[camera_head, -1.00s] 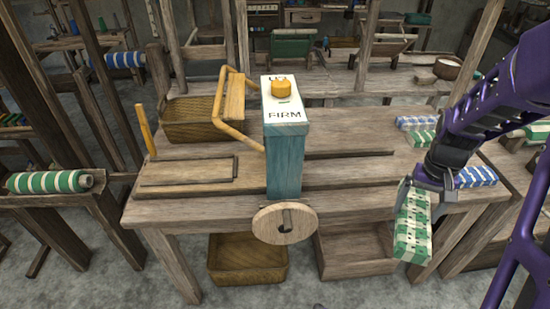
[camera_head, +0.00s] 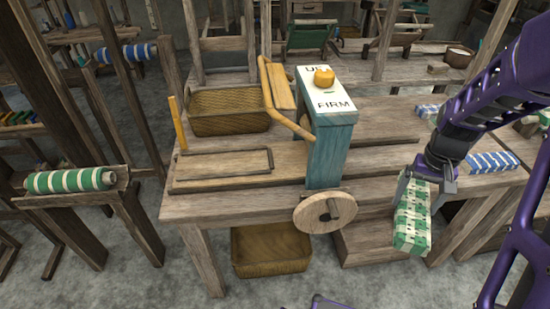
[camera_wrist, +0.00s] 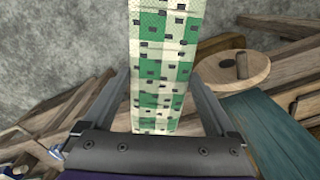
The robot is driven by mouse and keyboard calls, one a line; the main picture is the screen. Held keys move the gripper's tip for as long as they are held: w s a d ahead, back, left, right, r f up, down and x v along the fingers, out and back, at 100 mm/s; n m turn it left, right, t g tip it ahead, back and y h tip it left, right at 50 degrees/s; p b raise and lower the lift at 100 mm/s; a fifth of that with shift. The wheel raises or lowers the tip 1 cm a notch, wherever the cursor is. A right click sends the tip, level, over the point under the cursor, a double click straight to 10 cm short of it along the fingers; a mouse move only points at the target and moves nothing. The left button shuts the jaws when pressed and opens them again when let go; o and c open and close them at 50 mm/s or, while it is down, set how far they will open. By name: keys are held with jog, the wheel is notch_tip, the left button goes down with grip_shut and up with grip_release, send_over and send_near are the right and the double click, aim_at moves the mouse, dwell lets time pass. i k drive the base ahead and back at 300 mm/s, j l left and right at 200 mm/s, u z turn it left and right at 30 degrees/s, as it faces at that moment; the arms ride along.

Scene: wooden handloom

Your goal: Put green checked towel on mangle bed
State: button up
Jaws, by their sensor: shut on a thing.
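My gripper (camera_head: 418,178) is shut on the green checked towel (camera_head: 412,222), a folded green and cream strip. The towel hangs down past the table's front edge, right of the wooden wheel. In the wrist view the towel (camera_wrist: 162,65) runs between the two fingers of my gripper (camera_wrist: 160,95). The mangle has a teal post (camera_head: 330,150) with a white top marked FIRM, a yellow knob and a wooden wheel (camera_head: 325,212). A flat framed board, apparently the mangle bed (camera_head: 222,166), lies on the table left of the post and looks empty.
A yellow-orange handle frame (camera_head: 282,95) stands beside the post, and a yellow peg (camera_head: 177,122) rises at the bed's left. A wicker basket (camera_head: 228,112) sits behind the bed. Blue checked cloths (camera_head: 492,162) lie on the right. A green striped roll (camera_head: 70,180) rests far left.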

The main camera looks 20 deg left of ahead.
aim_at(228, 163)
jog(key=k+j, duration=0.1)
jog(key=j, duration=0.35)
jog(key=k+j+z, duration=0.1)
jog(key=j, duration=0.35)
jog(key=k+j, duration=0.1)
jog(key=j, duration=0.35)
jog(key=i+j, duration=0.2)
jog(key=i, duration=0.25)
